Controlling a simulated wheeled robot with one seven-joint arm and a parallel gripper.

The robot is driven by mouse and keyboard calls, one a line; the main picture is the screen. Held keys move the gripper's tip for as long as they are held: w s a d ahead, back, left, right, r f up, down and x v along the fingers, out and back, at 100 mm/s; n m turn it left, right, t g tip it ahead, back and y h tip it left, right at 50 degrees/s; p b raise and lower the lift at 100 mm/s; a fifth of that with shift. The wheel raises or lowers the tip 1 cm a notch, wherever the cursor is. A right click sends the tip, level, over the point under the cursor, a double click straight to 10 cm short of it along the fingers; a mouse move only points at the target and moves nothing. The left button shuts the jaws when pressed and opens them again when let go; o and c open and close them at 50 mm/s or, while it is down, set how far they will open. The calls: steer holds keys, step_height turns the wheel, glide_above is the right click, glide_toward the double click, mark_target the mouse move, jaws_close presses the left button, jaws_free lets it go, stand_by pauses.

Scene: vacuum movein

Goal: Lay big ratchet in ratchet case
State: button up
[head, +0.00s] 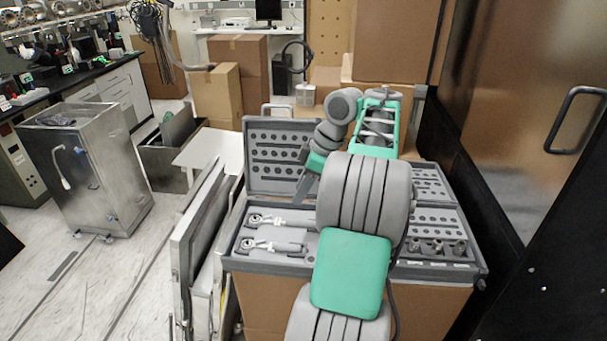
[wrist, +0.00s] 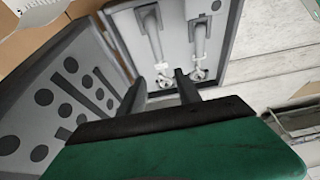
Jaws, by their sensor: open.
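The ratchet case (head: 240,262) is open, its grey lid (head: 283,125) with holes standing upright behind the tray. Two silver ratchets lie in the tray: a rear one (head: 268,220) and a front one (head: 272,246). Their relative size is hard to judge. In the wrist view the ratchets (wrist: 155,38) (wrist: 199,45) lie side by side in the pale tray, with the lid (wrist: 55,100) at left. My gripper (wrist: 160,90) is open and appears empty, near the lid and apart from the ratchets. In the head view its tips are partly lost against the lid.
A second open case (head: 432,222) stands at right with several sockets (head: 438,247) in its front row. My arm hides the area between the cases. Both rest on a cardboard box (head: 270,300). A metal cart (head: 88,165) stands at left on open floor; a door (head: 540,110) is at right.

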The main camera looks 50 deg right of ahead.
steer(key=w+a+r+m, duration=0.2)
steer(key=a, duration=1.1)
steer(key=w+a+r+m, duration=0.1)
steer(key=w+a+m, duration=0.15)
steer(key=a, duration=1.05)
steer(key=s+a+f+m+h, duration=0.1)
steer(key=s+a+f, duration=0.2)
steer(key=s, duration=0.2)
steer(key=s+a+f+m+t+h, duration=0.1)
steer(key=s+a+f+m, duration=0.1)
steer(key=s, duration=0.4)
steer(key=shift+a+f+h, duration=0.4)
steer(key=shift+a+f, duration=0.4)
steer(key=shift+a, duration=0.4)
steer(key=shift+s, duration=0.1)
steer(key=shift+c, duration=0.3)
